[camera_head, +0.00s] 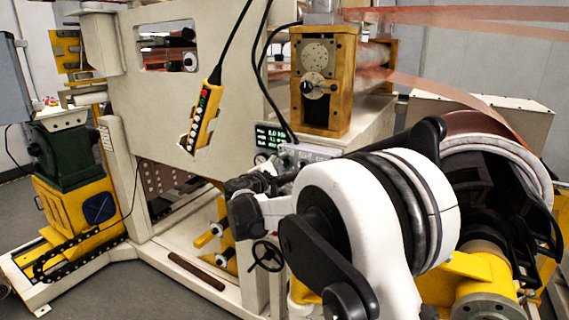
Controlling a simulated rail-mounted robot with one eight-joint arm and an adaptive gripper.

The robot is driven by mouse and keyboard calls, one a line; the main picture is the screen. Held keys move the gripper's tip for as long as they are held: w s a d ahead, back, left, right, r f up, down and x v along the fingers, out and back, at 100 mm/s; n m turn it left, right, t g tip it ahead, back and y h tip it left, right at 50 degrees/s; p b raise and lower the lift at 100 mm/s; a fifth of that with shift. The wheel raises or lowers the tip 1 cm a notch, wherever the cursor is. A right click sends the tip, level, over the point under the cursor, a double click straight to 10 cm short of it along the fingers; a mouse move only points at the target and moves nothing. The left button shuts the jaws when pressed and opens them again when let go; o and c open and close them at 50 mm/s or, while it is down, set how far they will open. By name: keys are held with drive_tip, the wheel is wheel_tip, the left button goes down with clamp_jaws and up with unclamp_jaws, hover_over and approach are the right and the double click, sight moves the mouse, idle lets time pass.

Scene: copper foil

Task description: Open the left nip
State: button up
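No part is clearly marked as the left nip. A yellow roller frame (341,85) with a round plate and knob on its end holds rollers (374,57), and copper foil (448,96) runs off to the right. A small control panel (306,153) with a green lit display (271,136) sits below the frame. My gripper (268,168) is dark and small beside the panel's lower left. Its fingertips blend into the background, so I cannot tell whether it touches the panel or holds anything. My white arm covers the area right of it.
A yellow pendant with buttons (203,112) hangs on a black cable before the beige machine plate (158,97). A black handwheel (266,256) stands below my gripper. A foil roll (492,140) is at right. Grey floor (95,284) is clear at lower left.

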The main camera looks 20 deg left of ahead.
clamp_jaws()
